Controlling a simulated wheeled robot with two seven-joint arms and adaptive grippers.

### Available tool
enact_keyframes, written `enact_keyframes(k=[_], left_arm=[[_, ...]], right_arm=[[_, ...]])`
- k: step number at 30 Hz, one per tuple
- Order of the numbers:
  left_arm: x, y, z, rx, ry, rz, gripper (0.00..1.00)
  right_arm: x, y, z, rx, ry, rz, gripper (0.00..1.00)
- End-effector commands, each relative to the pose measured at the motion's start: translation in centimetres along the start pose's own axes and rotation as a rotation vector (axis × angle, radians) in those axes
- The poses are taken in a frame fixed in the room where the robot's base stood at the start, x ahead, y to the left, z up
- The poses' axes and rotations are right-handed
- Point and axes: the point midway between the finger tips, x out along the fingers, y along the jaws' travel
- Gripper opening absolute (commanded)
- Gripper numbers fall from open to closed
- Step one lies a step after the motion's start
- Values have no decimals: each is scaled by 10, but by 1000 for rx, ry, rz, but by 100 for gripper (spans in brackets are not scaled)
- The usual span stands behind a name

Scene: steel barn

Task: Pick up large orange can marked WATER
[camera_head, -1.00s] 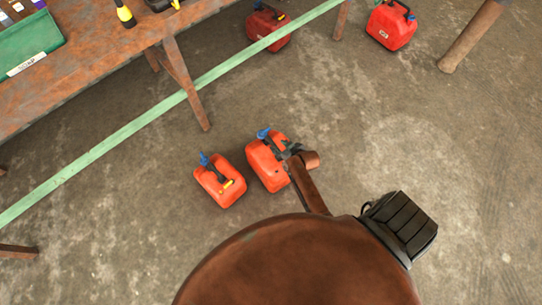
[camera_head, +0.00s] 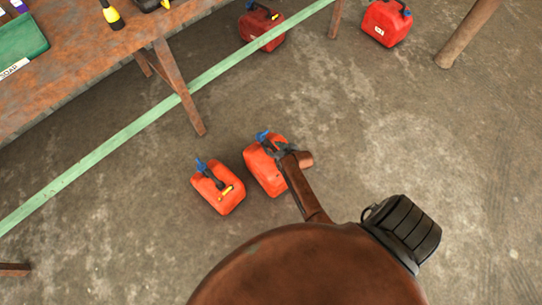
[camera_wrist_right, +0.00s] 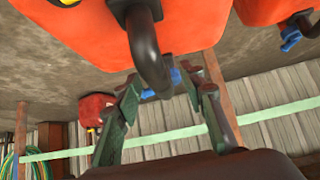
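Two orange cans stand side by side on the floor in the head view. The right-hand orange can (camera_head: 262,172) has a blue spout tip and is partly covered by my right gripper (camera_head: 280,148). The left-hand orange can (camera_head: 228,197) has a blue tip and a yellow part. I cannot read WATER on either. In the right wrist view a large orange can (camera_wrist_right: 205,22) fills the top, with a dark handle (camera_wrist_right: 148,50) reaching down between the spread fingers of my right gripper (camera_wrist_right: 160,82). The fingers look open, without a clear grip. My left gripper is out of view.
A rusty workbench (camera_head: 85,62) stands at upper left, with a leg and a green rail (camera_head: 130,127) behind the cans. Two red cans, one under the bench (camera_head: 262,30) and one in the open (camera_head: 385,24), stand farther back. The floor to the right is clear.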

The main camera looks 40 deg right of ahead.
Motion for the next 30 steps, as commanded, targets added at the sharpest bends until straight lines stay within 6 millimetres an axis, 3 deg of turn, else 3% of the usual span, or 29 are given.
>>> enact_keyframes(k=[10, 26, 30], left_arm=[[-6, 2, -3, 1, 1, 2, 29], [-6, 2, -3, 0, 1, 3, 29], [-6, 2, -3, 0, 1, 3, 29]], right_arm=[[3, 0, 0, 0, 0, 0, 37], [3, 0, 0, 0, 0, 0, 1], [3, 0, 0, 0, 0, 0, 0]])
